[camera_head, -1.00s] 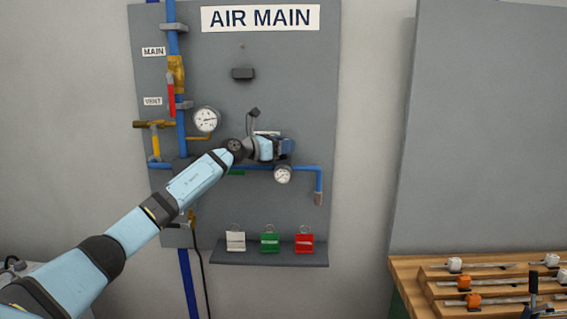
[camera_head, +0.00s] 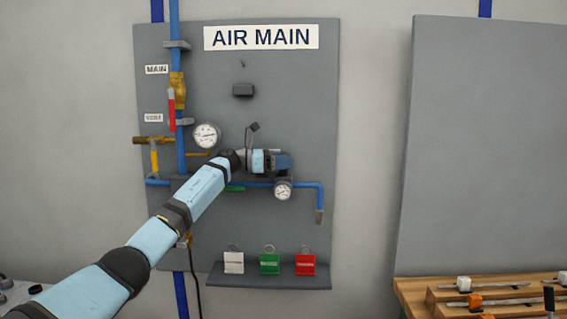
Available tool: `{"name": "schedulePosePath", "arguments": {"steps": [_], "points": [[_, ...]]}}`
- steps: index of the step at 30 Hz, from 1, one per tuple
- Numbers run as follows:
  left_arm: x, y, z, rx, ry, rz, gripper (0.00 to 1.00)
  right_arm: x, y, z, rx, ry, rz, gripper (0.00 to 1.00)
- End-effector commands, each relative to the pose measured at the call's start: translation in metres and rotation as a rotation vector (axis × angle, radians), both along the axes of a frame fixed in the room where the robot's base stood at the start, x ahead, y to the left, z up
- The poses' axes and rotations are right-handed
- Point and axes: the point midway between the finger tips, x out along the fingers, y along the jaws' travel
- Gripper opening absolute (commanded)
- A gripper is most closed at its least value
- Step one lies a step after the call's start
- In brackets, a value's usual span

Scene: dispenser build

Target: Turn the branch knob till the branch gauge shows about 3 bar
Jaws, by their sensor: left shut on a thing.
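The branch gauge (camera_head: 282,190) is a small round white dial on the blue branch pipe (camera_head: 308,185), just below and right of my left gripper. Its needle is too small to read. My left gripper (camera_head: 284,162) reaches in from the left and is at the board above the branch pipe. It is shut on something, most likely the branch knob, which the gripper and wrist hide. A larger gauge (camera_head: 206,135) sits up and left of the gripper on the main. My right gripper is not in view.
The grey board (camera_head: 300,100) carries a red-handled main valve (camera_head: 171,108) and a yellow-handled vent valve (camera_head: 154,156). A wooden rack (camera_head: 420,292) stands at lower right.

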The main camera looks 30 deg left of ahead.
Motion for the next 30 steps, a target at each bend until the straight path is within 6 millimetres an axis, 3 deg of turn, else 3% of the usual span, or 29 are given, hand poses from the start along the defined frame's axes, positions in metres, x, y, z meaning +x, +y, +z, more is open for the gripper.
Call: {"name": "schedulePosePath", "arguments": {"steps": [13,14,17,26,30], "points": [[0.000,0.000,-0.001,0.002,0.001,-0.011,0.20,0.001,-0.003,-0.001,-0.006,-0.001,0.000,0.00],[0.000,0.000,-0.001,0.002,0.001,-0.011,0.46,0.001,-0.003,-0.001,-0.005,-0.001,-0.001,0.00],[0.000,0.000,-0.001,0.002,0.001,-0.010,0.69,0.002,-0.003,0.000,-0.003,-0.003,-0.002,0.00],[-0.001,0.002,-0.001,0.001,0.001,-0.009,0.70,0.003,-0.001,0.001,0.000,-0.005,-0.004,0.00],[-0.011,0.014,-0.001,0.001,0.001,-0.007,0.70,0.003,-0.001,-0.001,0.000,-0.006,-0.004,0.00]]}}
